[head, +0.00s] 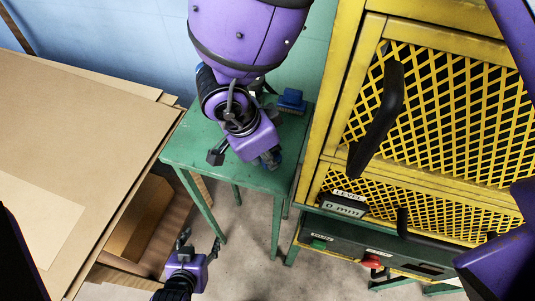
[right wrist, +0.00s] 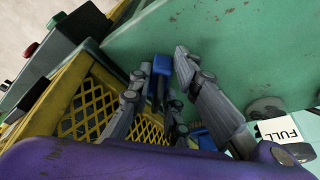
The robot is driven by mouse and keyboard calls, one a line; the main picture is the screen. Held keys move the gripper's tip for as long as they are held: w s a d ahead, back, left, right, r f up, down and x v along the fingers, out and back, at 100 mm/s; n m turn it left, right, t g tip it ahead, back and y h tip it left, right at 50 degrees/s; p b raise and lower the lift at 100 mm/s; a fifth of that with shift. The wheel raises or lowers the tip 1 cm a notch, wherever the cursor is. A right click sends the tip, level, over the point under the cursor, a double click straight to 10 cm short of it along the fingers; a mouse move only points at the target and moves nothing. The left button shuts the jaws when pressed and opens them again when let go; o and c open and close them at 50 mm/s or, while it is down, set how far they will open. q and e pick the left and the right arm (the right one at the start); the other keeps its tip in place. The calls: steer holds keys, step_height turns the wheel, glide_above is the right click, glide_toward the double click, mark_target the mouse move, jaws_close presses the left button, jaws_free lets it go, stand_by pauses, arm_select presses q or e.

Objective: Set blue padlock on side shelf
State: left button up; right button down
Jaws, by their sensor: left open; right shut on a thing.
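The blue padlock (right wrist: 161,66) is between the fingers of my right gripper (right wrist: 158,76), which is shut on it. In the head view my right gripper (head: 269,157) points down over the front right part of the green side shelf (head: 207,149). There the padlock is mostly hidden by the gripper. I cannot tell whether it touches the shelf top. My left gripper (head: 199,243) is open and empty, low in the head view, in front of the shelf and beside the cardboard.
A blue block-like object (head: 291,99) lies at the shelf's back right. The yellow mesh-guarded press (head: 440,110) stands close to the shelf's right, with black handles, a 0 mm display (head: 343,208) and a red button (head: 371,262). Cardboard sheets (head: 80,130) fill the left.

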steer(key=shift+f, duration=0.6)
steer(key=c, duration=1.6)
jaws_free()
steer(key=shift+c, duration=0.2)
steer(key=shift+r, duration=0.1)
steer(key=shift+w+r, duration=0.1)
steer(key=shift+r, duration=0.2)
steer(key=v, duration=1.2)
steer(key=shift+r, duration=0.25)
steer(key=shift+a, duration=0.1)
